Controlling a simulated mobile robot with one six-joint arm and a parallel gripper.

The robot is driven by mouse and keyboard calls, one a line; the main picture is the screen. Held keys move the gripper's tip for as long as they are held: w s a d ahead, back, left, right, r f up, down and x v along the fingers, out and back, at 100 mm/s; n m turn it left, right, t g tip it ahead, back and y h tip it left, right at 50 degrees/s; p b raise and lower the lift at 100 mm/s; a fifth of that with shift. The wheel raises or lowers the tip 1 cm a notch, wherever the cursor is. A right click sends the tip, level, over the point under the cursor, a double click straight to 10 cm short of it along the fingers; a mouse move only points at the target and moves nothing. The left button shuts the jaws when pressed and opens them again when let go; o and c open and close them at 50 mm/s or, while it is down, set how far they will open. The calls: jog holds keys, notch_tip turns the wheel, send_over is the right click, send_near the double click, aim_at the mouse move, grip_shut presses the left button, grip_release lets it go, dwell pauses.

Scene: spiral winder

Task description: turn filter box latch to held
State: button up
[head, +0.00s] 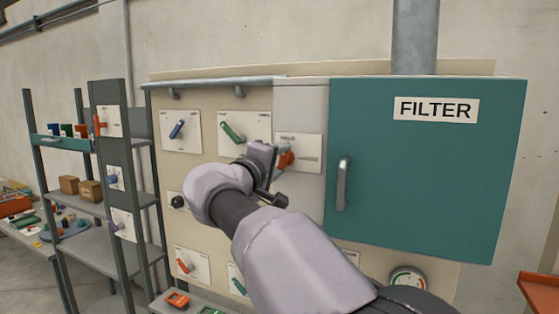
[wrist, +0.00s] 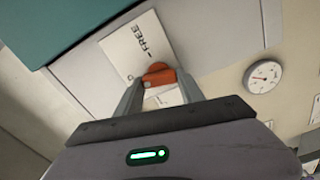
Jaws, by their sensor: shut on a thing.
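The filter box latch is a small orange-red handle (head: 286,160) on a white label plate (head: 309,152), just left of the teal filter box door (head: 430,180). In the head view my gripper (head: 272,168) is at the handle and partly covers it and the plate. In the wrist view the handle (wrist: 158,76) sits between my two fingers, and my gripper (wrist: 160,88) is shut on it. The word FREE reads on the plate (wrist: 130,50) beyond the handle. The handle's exact angle is hard to tell.
A grey door handle (head: 343,184) stands out to the right of the latch. Other levers, one blue (head: 177,129) and one green (head: 232,132), sit on the panel to the left. A gauge (head: 408,281) is below the door. A shelf rack (head: 110,190) stands at the left.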

jog(key=shift+n, duration=1.2)
jog(key=o, duration=1.4)
jog(key=shift+c, duration=0.2)
jog(key=shift+s, duration=0.1)
jog(key=b+v, duration=0.3)
jog(key=v, duration=1.4)
